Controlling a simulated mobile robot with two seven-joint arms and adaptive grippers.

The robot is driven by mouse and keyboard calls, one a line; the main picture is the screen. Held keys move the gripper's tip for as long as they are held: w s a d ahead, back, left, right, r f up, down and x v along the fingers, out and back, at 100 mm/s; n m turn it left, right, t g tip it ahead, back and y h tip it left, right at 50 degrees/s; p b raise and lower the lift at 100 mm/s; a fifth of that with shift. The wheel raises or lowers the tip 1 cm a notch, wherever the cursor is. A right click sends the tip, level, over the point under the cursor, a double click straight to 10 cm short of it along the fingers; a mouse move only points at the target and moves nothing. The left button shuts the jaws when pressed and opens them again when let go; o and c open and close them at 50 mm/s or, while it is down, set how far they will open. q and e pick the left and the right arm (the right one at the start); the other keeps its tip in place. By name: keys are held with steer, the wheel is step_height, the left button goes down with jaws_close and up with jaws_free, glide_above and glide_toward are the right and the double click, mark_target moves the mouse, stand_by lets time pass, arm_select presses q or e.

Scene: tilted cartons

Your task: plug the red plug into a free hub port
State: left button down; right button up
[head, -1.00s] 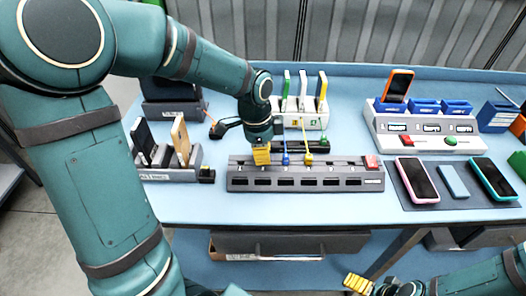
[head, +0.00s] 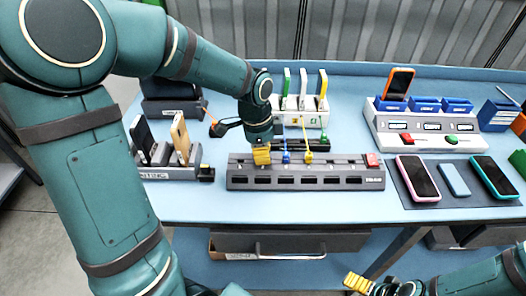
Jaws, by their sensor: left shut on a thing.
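The dark hub (head: 330,183) lies on the blue bench with a row of ports and a red switch (head: 372,160) at its right end. A blue plug (head: 286,157) and a yellow plug (head: 308,156) sit in its top. My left gripper (head: 262,158) points down over the left part of the hub. It is shut, with its yellow fingers hiding what it holds; no red plug shows elsewhere, so I take it to be that. Whether it touches a port is hidden. My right gripper (head: 356,283) is low at the bottom edge, away from the hub; its opening is unclear.
A dark rack with a green plug (head: 324,141) stands just behind the hub. Phone stands (head: 168,172) are at left, a white charging station (head: 430,137) at right. A mat with phones (head: 418,178) lies right of the hub. The bench front strip is clear.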

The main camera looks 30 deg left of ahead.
arm_select(q)
steer(key=shift+f, duration=0.4)
stand_by(0.5)
steer(key=shift+c, duration=2)
jaws_free()
steer(key=shift+r, duration=0.2)
steer(key=shift+r+p, duration=2.75)
steer(key=shift+r, duration=0.6)
